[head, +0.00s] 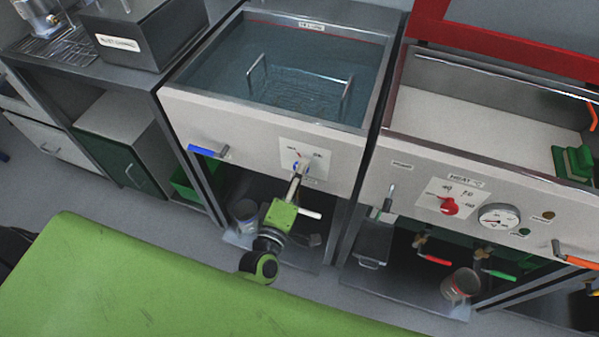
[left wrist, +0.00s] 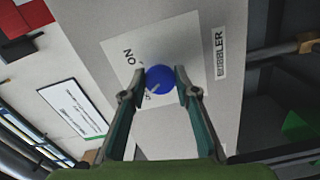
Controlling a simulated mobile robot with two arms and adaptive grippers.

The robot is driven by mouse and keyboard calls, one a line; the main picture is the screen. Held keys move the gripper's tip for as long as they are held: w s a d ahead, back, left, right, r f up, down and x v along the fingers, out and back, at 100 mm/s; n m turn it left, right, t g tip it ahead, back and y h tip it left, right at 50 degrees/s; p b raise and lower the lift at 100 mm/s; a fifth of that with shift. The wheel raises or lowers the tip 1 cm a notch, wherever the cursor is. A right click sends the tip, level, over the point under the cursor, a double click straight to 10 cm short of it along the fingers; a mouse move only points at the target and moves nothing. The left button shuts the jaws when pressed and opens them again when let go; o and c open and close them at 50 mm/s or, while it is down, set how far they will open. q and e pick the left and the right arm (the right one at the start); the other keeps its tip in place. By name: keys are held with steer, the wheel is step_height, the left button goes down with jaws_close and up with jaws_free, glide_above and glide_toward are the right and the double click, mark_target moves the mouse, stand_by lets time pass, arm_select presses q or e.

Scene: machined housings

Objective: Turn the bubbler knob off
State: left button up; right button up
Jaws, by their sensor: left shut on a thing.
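The bubbler knob is a round blue knob (left wrist: 159,78) on a white label plate (left wrist: 190,48) marked ON. A second word on the plate is partly hidden beside the knob. A BUBBLER label (left wrist: 218,54) is next to the plate. In the head view the plate (head: 318,158) is on the front of the water tank (head: 250,122), and my gripper mostly covers the knob. My left gripper (head: 297,173) reaches up to it. In the left wrist view its fingers (left wrist: 163,84) are closed on both sides of the knob. My right gripper is in neither view.
A wire basket (head: 300,88) stands in the water-filled tank. A blue-handled lever (head: 205,151) is left of the plate. To the right, another basin's panel has a red knob (head: 449,206) and a gauge (head: 499,217). A bucket (head: 245,213) stands below the tank.

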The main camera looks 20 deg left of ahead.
arm_select(q)
steer(key=shift+n, duration=1.1)
steer(key=o, duration=1.1)
steer(key=shift+s, duration=0.1)
steer(key=s, duration=1.2)
steer(key=shift+a, duration=0.2)
